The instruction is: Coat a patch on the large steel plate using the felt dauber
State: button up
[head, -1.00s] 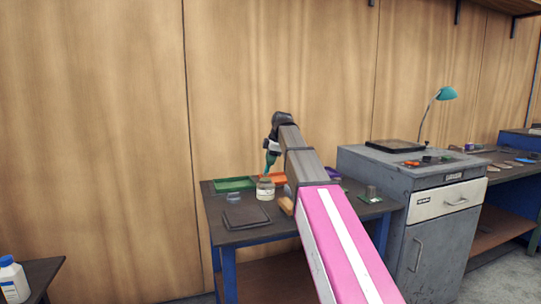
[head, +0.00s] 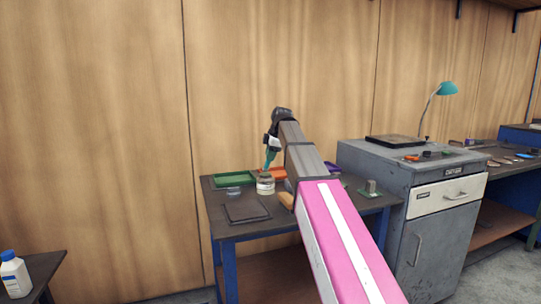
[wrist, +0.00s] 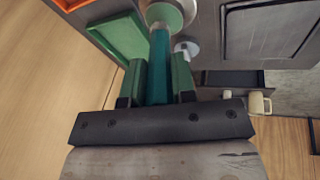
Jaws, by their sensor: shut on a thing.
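My gripper (head: 270,152) is shut on the felt dauber, whose teal handle (wrist: 160,65) stands between the two green fingers in the wrist view. The dauber points down at an open jar (head: 265,184) on the work table. The jar's pale round top (wrist: 170,12) shows at the handle's far end in the wrist view. The felt tip is hidden, and I cannot tell whether it is inside the jar or just over it. A dark square plate (head: 246,208), which looks like the large steel plate, lies flat near the table's front left; it also shows in the wrist view (wrist: 265,32).
A green tray (head: 234,179) and an orange tray (head: 272,174) lie behind the jar. A tan block (head: 286,200) is beside my arm. A small grey piece on a green base (head: 370,189) is at the right. A grey cabinet (head: 400,165) stands right of the table.

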jog(key=shift+f, duration=0.6)
dwell(1.4)
jog(key=shift+r, duration=3.55)
